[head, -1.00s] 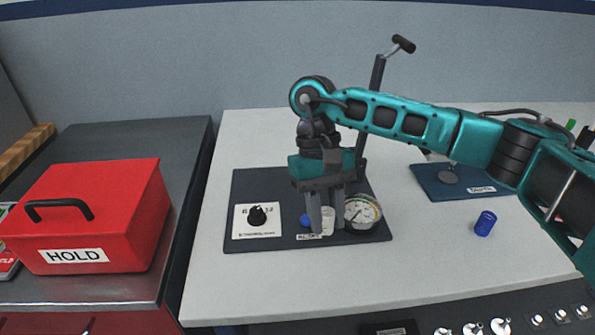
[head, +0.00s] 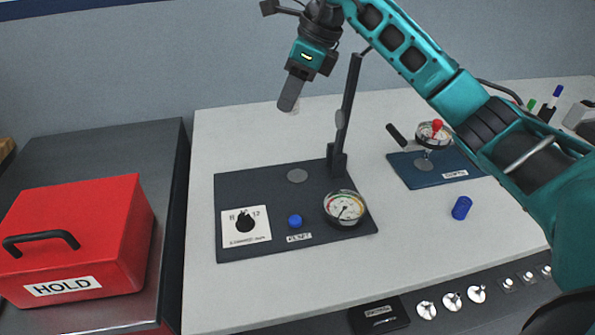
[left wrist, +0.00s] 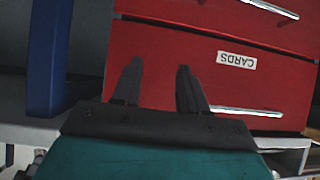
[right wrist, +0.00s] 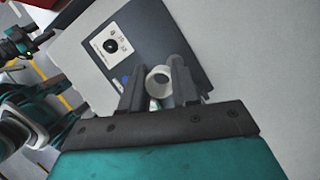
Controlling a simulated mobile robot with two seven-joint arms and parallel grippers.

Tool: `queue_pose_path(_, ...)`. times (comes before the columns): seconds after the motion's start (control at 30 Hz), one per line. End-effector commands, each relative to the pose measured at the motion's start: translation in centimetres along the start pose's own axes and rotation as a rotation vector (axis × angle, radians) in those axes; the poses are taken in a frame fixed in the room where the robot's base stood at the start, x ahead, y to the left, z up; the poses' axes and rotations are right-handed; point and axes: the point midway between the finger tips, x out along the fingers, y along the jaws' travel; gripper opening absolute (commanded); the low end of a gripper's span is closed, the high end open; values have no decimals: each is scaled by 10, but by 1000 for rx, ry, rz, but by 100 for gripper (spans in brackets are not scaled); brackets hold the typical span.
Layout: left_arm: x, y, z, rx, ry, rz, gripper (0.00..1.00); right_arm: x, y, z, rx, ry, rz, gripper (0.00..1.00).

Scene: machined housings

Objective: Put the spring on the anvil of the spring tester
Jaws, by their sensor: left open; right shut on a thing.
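The spring tester has a dark base plate (head: 235,190), an upright column with a lever, and a round gauge (head: 344,207). Its anvil, a grey disc (head: 297,175), is bare. My right gripper (head: 288,104) is raised above and behind the anvil, near the bench's back edge in the picture. In the right wrist view its fingers (right wrist: 156,75) are shut on the spring, a whitish hollow cylinder (right wrist: 158,83). In the head view the finger hides nearly all of the spring. My left gripper (left wrist: 157,70) is open and empty before red drawers, outside the head view.
The tester plate carries a selector dial (head: 246,224) and a blue button (head: 295,221). A blue cylinder (head: 461,208) and a second device on a blue plate (head: 420,172) stand to the right. A red HOLD box (head: 80,235) is on the left cabinet.

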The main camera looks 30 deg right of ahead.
Motion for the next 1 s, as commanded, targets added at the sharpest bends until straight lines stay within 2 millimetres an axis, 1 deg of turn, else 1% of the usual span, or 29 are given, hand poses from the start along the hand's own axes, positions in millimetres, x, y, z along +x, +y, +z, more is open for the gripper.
queue_pose_path(0.03,-2,0,-2,-1,1,-1,43,-8,-5,3,74,-2,-33,0)
queue_pose_path(0.1,-2,0,-3,0,2,-2,43,-16,-12,4,173,-3,-73,0)
queue_pose_path(0.2,-3,-1,-4,0,3,-2,43,-23,-18,4,274,0,-114,0)
queue_pose_path(0.3,-3,-1,-3,0,2,-2,43,-24,-22,2,328,2,-134,0)
queue_pose_path(0.37,-3,-1,-3,0,1,-2,43,-18,-22,-1,342,3,-137,0)
queue_pose_path(0.47,-2,-1,-1,0,0,-2,43,1,-22,-10,347,6,-137,0)
queue_pose_path(0.8,0,0,2,0,-4,-1,43,85,-21,-44,343,4,-134,0)
queue_pose_path(0.9,0,0,3,0,-5,-1,43,103,-22,-52,343,4,-135,0)
queue_pose_path(1.0,0,0,3,0,-5,-1,43,114,-22,-56,343,1,-138,0)
